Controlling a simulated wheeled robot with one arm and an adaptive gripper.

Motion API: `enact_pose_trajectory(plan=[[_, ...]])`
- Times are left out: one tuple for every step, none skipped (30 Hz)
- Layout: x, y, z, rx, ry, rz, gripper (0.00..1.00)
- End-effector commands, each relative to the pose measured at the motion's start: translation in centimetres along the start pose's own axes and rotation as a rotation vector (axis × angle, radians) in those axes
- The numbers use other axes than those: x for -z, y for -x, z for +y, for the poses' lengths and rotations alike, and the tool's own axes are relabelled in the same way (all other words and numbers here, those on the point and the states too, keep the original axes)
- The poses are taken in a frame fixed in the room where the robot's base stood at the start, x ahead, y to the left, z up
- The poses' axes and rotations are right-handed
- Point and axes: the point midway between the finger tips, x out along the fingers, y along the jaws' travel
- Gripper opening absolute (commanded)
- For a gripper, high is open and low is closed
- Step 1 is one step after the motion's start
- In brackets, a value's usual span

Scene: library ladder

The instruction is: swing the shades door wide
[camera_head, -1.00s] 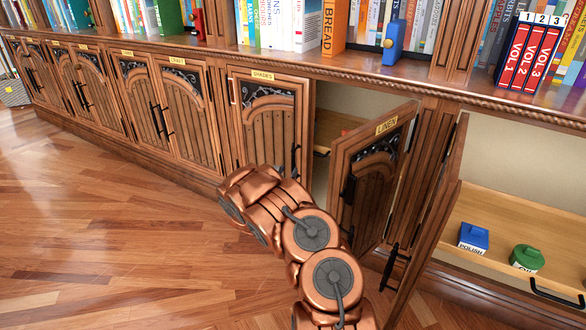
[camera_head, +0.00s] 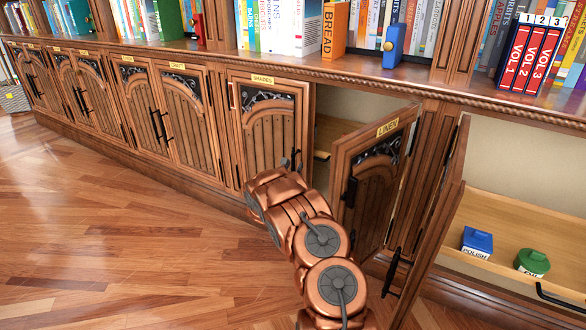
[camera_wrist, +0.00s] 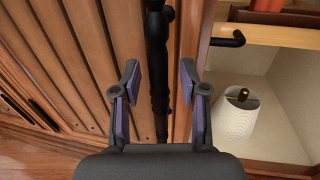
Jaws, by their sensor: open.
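The shades door (camera_head: 268,135) is a wooden panel with a yellow SHADES label; it looks shut in the head view. Its black upright handle (camera_wrist: 155,60) runs down the wrist view along the door's free edge. My gripper (camera_wrist: 158,80) is open, with one finger on each side of the handle. In the head view my arm hides the gripper and the lower part of the door.
The linen door (camera_head: 372,180) stands ajar just right. Beyond it an open cabinet holds a blue polish box (camera_head: 477,241) and a green container (camera_head: 532,262). In the wrist view, a white cylinder (camera_wrist: 237,118) stands inside the cabinet.

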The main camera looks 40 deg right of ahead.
Motion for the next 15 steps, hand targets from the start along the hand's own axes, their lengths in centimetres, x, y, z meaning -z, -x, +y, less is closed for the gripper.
enact_pose_trajectory(plan=[[-0.01, 0.01, 0.01, 0.000, 0.000, 0.000, 0.43], [-0.02, 0.01, 0.01, 0.000, 0.000, 0.000, 0.43], [-0.02, 0.01, 0.02, 0.000, 0.000, 0.000, 0.42], [-0.01, 0.02, 0.02, 0.000, 0.000, 0.000, 0.39], [-0.01, 0.02, 0.03, 0.000, 0.000, 0.000, 0.36], [-0.01, 0.02, 0.03, 0.000, 0.000, 0.000, 0.32], [-0.01, 0.03, 0.03, 0.000, 0.000, 0.000, 0.29], [-0.03, 0.03, 0.03, 0.000, 0.000, 0.000, 0.26], [-0.02, 0.03, 0.04, 0.000, 0.000, 0.000, 0.21], [-0.02, 0.03, 0.04, 0.000, 0.000, 0.000, 0.18], [-0.03, 0.03, 0.04, 0.000, -0.001, -0.001, 0.15], [-0.03, 0.03, 0.04, 0.000, -0.001, -0.001, 0.11], [-0.03, 0.03, 0.04, 0.000, -0.001, -0.001, 0.08], [-0.03, 0.03, 0.04, 0.000, -0.001, -0.001, 0.05], [-0.03, 0.03, 0.04, 0.000, -0.001, -0.001, 0.01]])
